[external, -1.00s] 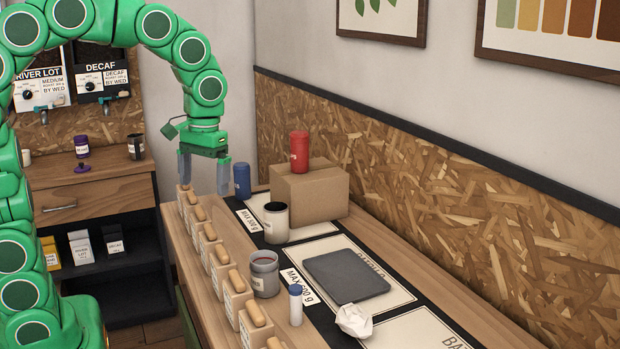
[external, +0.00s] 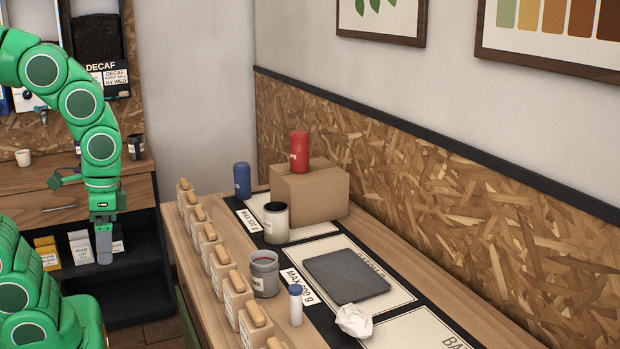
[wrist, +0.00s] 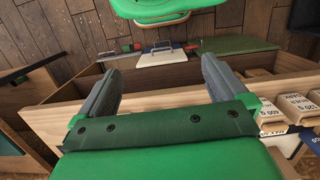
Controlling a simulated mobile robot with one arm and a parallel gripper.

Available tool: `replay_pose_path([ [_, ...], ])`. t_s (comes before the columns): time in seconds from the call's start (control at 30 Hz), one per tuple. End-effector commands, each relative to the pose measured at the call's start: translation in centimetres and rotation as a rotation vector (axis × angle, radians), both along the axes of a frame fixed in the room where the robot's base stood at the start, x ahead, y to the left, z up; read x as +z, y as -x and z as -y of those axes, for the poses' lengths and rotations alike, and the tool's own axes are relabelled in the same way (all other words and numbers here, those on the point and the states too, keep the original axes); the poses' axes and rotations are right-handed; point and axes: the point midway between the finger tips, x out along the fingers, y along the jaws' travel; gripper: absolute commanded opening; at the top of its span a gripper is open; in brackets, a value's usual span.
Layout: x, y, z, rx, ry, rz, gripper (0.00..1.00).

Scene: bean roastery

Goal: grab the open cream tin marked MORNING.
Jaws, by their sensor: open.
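An open cream tin (external: 276,222) with a dark inside stands upright on the bench, in front of the cardboard box; its label is too small to read. An open grey tin (external: 265,273) stands nearer, with dark red contents. A small cream cup or tin (external: 23,157) stands on the back counter, its marking unreadable. My gripper (external: 104,250) hangs pointing down at the left, off the bench, in front of the dark shelf and well away from the cream tin. In the wrist view my gripper (wrist: 160,80) has its two fingers wide apart with nothing between them.
A cardboard box (external: 309,192) bears a red tin (external: 299,151). A blue tin (external: 242,180), a white bottle with a blue cap (external: 295,305), a grey slab (external: 346,277) and crumpled paper (external: 354,320) are on the bench. Several wooden-topped blocks (external: 222,266) line its left edge.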

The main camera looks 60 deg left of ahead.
Motion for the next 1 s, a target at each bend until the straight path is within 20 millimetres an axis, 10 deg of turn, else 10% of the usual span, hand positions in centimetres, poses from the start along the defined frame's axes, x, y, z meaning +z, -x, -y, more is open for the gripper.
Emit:
replay_pose_path([
  [0.6,-0.2,0.7,0.1,-0.02,0.003,0.0,1.0],
  [1.0,3.5,0.7,0.1,-0.02,0.003,0.0,1.0],
])
